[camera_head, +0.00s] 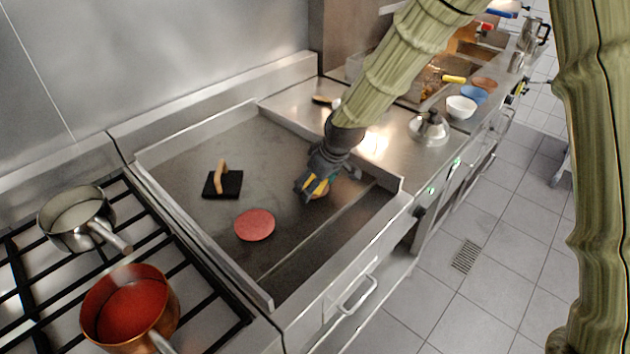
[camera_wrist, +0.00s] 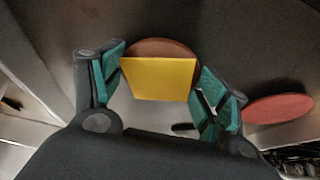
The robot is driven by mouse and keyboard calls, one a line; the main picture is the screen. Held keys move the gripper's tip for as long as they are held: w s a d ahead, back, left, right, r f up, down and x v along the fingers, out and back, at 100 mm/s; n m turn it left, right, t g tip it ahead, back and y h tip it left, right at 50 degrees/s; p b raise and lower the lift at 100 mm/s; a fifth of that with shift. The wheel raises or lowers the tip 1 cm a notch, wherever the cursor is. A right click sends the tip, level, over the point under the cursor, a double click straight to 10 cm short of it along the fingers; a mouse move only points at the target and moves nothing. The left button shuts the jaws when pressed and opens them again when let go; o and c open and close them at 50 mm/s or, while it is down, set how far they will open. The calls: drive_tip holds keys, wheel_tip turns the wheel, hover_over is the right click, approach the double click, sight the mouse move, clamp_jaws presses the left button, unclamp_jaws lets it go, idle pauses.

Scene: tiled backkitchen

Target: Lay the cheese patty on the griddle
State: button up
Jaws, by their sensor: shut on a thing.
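The cheese patty (camera_wrist: 158,78), a brown disc with a square yellow slice on it, sits between the teal-padded fingers of my gripper (camera_wrist: 160,70) in the wrist view. My gripper is shut on it, with a finger at each side. In the head view my gripper (camera_head: 315,184) is over the right part of the griddle (camera_head: 290,222), a flat dark plate with raised metal edges. I cannot tell whether the patty touches the plate.
A plain red patty (camera_head: 254,225) lies on the griddle left of my gripper; it also shows in the wrist view (camera_wrist: 278,108). A black press (camera_head: 226,184) with a wooden handle stands further left. A steel pan (camera_head: 75,218) and a copper pot (camera_head: 128,305) stand on the stove.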

drive_tip(key=o, duration=1.1)
drive_tip(key=shift+b+v, duration=0.85)
drive_tip(key=shift+v, duration=5.25)
